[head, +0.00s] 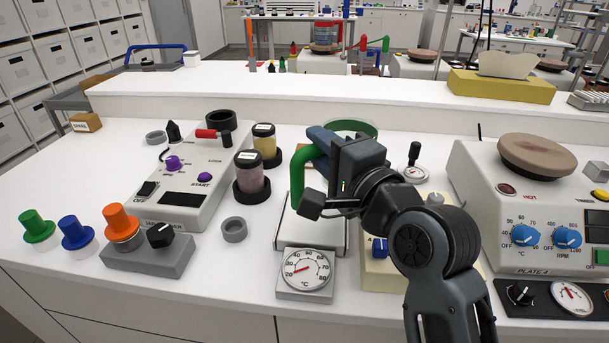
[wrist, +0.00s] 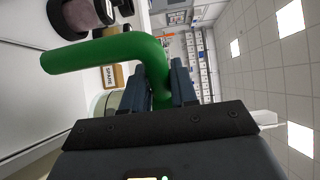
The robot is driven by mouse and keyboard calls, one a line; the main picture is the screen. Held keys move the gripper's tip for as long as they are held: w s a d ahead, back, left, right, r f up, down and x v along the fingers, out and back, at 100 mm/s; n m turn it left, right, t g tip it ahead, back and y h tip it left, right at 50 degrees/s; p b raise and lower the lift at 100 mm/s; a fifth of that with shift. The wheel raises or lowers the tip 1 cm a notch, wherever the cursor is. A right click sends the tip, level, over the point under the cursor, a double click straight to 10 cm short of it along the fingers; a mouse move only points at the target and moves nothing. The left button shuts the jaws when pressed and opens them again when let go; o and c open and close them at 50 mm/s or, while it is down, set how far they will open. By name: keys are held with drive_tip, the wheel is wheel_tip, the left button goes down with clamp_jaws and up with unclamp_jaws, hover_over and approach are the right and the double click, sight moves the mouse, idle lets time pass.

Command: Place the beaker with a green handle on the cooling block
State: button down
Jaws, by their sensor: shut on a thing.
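The green handle (head: 297,180) of the beaker is in my gripper (head: 318,150). In the wrist view the jaws (wrist: 172,85) are closed on the thick green bar (wrist: 105,54). The beaker's greenish rim (head: 352,127) shows behind my gripper in the head view; most of its body is hidden. A flat pale block (head: 312,236) with a temperature dial (head: 305,268) at its front lies below my gripper; it may be the cooling block, though I see no label. I cannot tell whether the beaker touches it.
Left of the block stand a purple jar (head: 249,170), a yellow jar (head: 265,142), a small grey ring (head: 234,229) and a control box (head: 186,190). A hot plate (head: 538,158) stands at the right. A raised white ledge (head: 260,92) runs behind.

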drive_tip(key=a, duration=0.1)
drive_tip(key=a+f, duration=0.1)
drive_tip(key=shift+w+a+f, duration=0.1)
drive_tip(key=shift+a+f, duration=0.1)
drive_tip(key=shift+a, duration=0.1)
drive_tip(key=shift+f, duration=2)
drive_tip(key=shift+f, duration=0.2)
drive_tip(key=c, duration=0.9)
unclamp_jaws()
drive_tip(key=b+v, duration=0.1)
drive_tip(key=v, duration=1.1)
drive_tip(key=shift+r, duration=0.15)
